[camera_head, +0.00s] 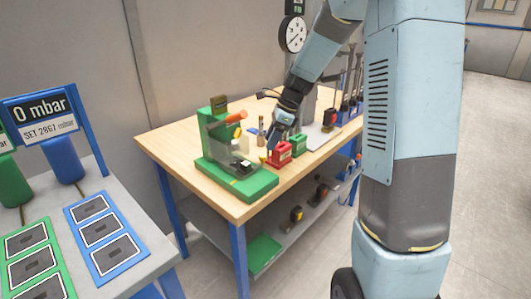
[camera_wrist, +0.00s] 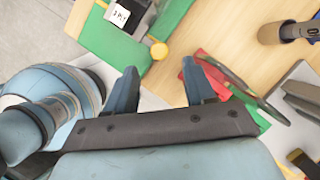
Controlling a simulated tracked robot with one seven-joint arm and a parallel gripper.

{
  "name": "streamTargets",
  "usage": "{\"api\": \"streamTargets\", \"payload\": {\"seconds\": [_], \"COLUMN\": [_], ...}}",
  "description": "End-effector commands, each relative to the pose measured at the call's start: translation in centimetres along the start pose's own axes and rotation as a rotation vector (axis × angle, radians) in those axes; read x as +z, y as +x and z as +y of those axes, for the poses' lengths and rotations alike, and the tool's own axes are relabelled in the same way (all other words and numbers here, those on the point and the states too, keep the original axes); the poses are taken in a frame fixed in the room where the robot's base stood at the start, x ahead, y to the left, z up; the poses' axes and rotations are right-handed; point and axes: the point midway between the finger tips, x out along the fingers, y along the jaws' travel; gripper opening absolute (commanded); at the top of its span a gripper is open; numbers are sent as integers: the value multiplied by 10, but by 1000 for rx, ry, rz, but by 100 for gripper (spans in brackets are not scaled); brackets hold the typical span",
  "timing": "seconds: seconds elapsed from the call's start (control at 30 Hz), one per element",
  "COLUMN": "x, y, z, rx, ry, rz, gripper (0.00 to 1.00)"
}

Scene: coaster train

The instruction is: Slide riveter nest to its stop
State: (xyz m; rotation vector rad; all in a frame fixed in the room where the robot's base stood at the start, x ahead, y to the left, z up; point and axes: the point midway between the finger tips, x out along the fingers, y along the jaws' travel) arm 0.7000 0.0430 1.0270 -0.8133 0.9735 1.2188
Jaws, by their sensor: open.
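The green riveter (camera_head: 232,150) stands on the wooden bench, with an orange-red handle on top and a clear guard at its front. Its green base (camera_head: 258,187) extends toward the bench's front edge. In the wrist view the green base (camera_wrist: 98,38) carries a pale block marked "1 PLT" (camera_wrist: 118,15), seemingly the nest. A yellow round knob (camera_wrist: 159,50) sticks out from the base's side. My gripper (camera_wrist: 160,85) is open and empty, with the knob ahead of the gap between its fingers, apart from them. In the head view my gripper (camera_head: 272,138) is beside the riveter, fingertips partly unclear.
A red bin (camera_head: 281,156) and a green bin (camera_head: 299,145) stand close to my gripper on its right. A grey plate (camera_head: 322,135) and a rack of tools lie farther right. The wooden bench (camera_head: 170,135) is clear left of the riveter. A side table with panels stands front left.

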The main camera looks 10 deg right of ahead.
Motion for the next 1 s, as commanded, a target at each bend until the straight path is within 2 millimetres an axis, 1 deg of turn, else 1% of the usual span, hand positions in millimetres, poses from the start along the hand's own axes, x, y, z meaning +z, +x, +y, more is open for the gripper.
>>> {"api": "streamTargets", "payload": {"seconds": [0.03,0.1,0.2,0.33,0.5,0.77,0.83,1.0], "x": [0,0,0,0,0,0,0,0], "y": [10,21,36,50,58,59,59,58], "z": [1,0,1,0,0,0,0,0], "rx": [4,3,3,2,0,-1,-1,0], "ry": [1,0,0,0,0,-1,-1,-1], "rz": [0,0,0,0,0,0,0,0], "gripper": [54,54,54,54,54,54,50,34]}}
